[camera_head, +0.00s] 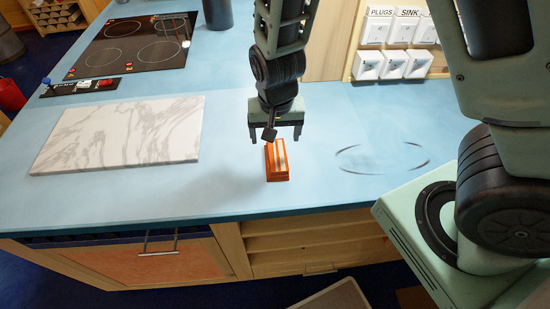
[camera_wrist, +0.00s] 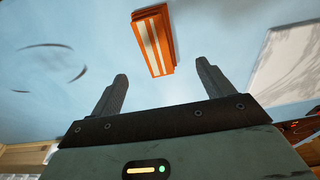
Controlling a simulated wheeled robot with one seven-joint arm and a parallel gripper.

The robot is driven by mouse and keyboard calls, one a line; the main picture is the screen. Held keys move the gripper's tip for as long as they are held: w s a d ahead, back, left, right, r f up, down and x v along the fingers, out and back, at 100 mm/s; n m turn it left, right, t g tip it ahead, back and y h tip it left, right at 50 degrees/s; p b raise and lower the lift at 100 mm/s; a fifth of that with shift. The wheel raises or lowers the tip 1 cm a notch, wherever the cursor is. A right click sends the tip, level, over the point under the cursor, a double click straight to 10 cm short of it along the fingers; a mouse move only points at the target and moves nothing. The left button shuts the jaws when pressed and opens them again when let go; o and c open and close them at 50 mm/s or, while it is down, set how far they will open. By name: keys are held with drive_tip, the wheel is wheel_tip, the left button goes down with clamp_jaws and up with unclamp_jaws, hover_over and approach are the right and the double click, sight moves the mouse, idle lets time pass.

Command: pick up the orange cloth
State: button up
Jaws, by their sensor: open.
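The orange cloth (camera_head: 277,160) is a small folded block with pale stripes, lying on the blue countertop near its front edge. It also shows in the wrist view (camera_wrist: 154,40), beyond the fingertips and roughly centred between them. My gripper (camera_head: 275,138) is above the cloth and just behind it in the head view, pointing down. In the wrist view my gripper (camera_wrist: 162,75) has its two fingers spread wide with nothing between them. The cloth looks apart from both fingers.
A white marble board (camera_head: 120,136) lies left of the cloth on the blue countertop (camera_head: 225,190). A black hob (camera_head: 133,45) is at the back left. Wall switches (camera_head: 392,48) are at the back right. The counter around the cloth is clear. Drawers and shelves (camera_head: 310,242) are below.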

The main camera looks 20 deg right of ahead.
hover_over(276, 155)
drive_tip(key=f, duration=0.4)
drive_tip(key=shift+s+a+f, duration=0.25)
drive_tip(key=shift+s+f, duration=0.05)
drive_tip(key=shift+s, duration=0.05)
drive_tip(key=shift+w+d+f+p, duration=0.15)
drive_tip(key=shift+f+p, duration=0.45)
drive_tip(key=shift+f, duration=0.75)
drive_tip(key=shift+w+d+f+p, duration=0.15)
drive_tip(key=shift+f+p, duration=0.4)
drive_tip(key=shift+f, duration=0.75)
drive_tip(key=c, duration=1)
